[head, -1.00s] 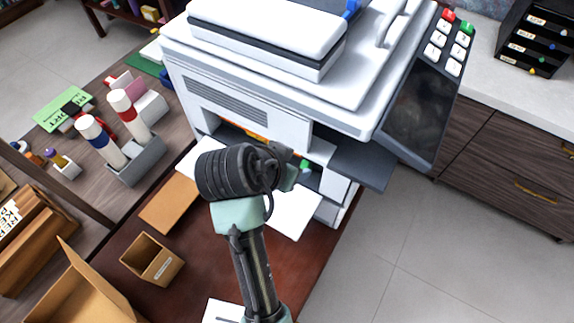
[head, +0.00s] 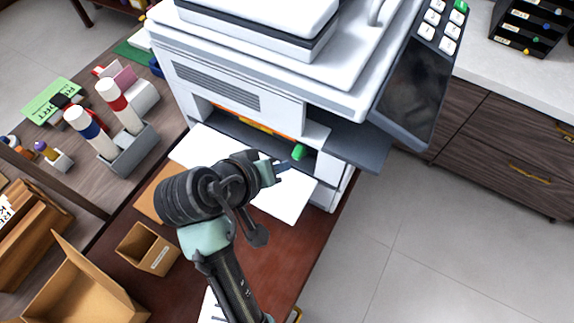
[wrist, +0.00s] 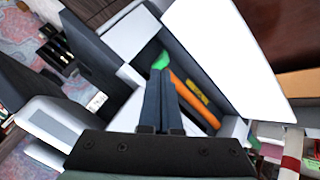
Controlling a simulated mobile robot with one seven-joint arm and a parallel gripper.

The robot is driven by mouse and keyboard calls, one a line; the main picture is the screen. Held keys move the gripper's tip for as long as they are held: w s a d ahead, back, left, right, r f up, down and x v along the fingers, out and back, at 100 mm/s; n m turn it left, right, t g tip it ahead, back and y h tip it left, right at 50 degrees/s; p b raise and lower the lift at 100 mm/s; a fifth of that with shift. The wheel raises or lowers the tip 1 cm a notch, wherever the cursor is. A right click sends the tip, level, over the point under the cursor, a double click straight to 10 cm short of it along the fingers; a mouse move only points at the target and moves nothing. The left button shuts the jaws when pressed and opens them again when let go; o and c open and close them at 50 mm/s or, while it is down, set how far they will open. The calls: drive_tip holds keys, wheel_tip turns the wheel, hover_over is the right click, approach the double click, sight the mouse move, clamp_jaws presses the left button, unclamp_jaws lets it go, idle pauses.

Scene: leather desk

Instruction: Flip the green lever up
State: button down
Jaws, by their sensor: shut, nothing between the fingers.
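The green lever (head: 299,152) sits inside the open front bay of the white printer (head: 320,110), at the bay's right end. In the wrist view the green lever (wrist: 161,60) shows just beyond my fingertips, at the end of an orange bar (wrist: 190,95). My gripper (head: 284,165) is shut and empty. It is in front of the bay, a little left of and below the lever in the head view. In the wrist view its closed fingers (wrist: 160,75) point at the lever; I cannot tell whether they touch it.
A dark flap (head: 345,145) juts out right of the bay. White paper (head: 285,205) lies below on the brown desk (head: 255,255). A small cardboard box (head: 148,250) and a larger open box (head: 75,290) stand at the left. The floor at right is clear.

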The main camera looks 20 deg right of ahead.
sight(300, 154)
drive_tip(key=s+a+f+n+t+h+b, duration=0.1)
drive_tip(key=s+a+f+n+t, duration=0.15)
drive_tip(key=n, duration=1.15)
drive_tip(key=s+a+f+n+t+h, duration=0.2)
drive_tip(key=s+a+f+n, duration=0.15)
drive_tip(key=n, duration=1.05)
drive_tip(key=x, duration=0.9)
drive_tip(key=shift+w+a+p, duration=0.1)
drive_tip(key=shift+a+p, duration=0.1)
drive_tip(key=shift+p, duration=0.15)
drive_tip(key=shift+w+d+r+p, duration=0.3)
drive_tip(key=shift+w+d+p, duration=0.05)
drive_tip(key=shift+w+d, duration=0.45)
drive_tip(key=shift+w+d+r+p, duration=0.25)
drive_tip(key=shift+w+d+p, duration=0.1)
drive_tip(key=shift+w+d, duration=0.4)
drive_tip(key=shift+r, duration=0.1)
